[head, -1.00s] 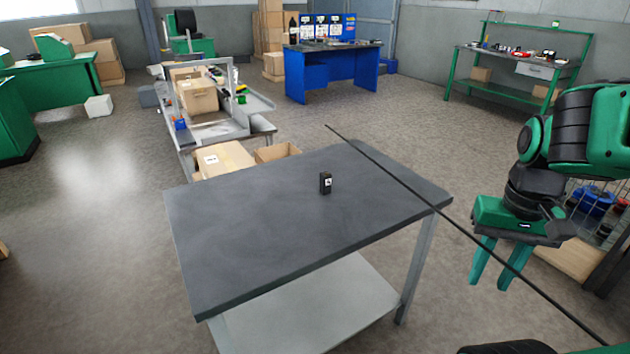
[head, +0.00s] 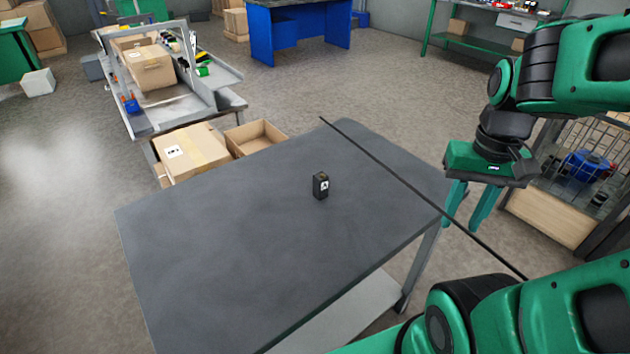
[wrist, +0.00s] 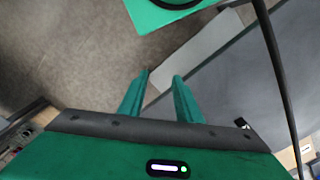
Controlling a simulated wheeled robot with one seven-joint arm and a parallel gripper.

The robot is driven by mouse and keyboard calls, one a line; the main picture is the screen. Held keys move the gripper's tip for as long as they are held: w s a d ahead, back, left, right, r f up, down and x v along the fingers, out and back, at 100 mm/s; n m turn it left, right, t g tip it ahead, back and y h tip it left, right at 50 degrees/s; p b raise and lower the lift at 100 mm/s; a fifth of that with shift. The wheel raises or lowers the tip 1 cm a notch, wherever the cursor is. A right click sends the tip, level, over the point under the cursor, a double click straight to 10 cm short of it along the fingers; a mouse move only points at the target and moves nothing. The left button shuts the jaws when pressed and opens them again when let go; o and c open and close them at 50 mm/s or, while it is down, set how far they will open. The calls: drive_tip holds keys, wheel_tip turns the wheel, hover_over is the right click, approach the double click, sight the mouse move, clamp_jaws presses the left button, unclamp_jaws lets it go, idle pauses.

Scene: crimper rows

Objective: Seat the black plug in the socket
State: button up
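A small black block (head: 321,186) with a white label stands upright on the dark grey table. I cannot tell whether it is the plug or the socket, and I make out no separate second part. My gripper (head: 462,226) hangs to the right of the block, by the table's right edge, with its green fingers pointing down. In the wrist view my gripper (wrist: 160,76) has its two fingers apart with nothing between them. A small dark thing with a white patch (wrist: 242,123) shows right of the fingers there, partly hidden by the gripper body.
The table (head: 230,250) is otherwise bare. A thin black rod or cable (head: 400,182) crosses the view between the block and my gripper. Cardboard boxes (head: 190,155) sit beyond the table's far left edge. A wire cage (head: 580,170) stands at the right.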

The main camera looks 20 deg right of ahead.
drive_tip(key=o, duration=0.3)
drive_tip(key=shift+o, duration=0.5)
drive_tip(key=shift+s+r, duration=0.25)
drive_tip(key=n+t, duration=0.2)
drive_tip(key=n, duration=0.8)
hover_over(321, 184)
drive_tip(key=shift+w+d+f, duration=0.2)
drive_tip(key=shift+f, duration=0.45)
drive_tip(key=shift+w+d+f, duration=0.2)
drive_tip(key=shift+f, duration=0.4)
drive_tip(key=f, duration=0.4)
drive_tip(key=shift+w+a+f, duration=0.15)
drive_tip(key=shift+w, duration=0.15)
drive_tip(key=shift+w+f, duration=0.15)
drive_tip(key=shift+f, duration=1.4)
drive_tip(key=shift+w+f, duration=0.15)
drive_tip(key=shift+f, duration=1.4)
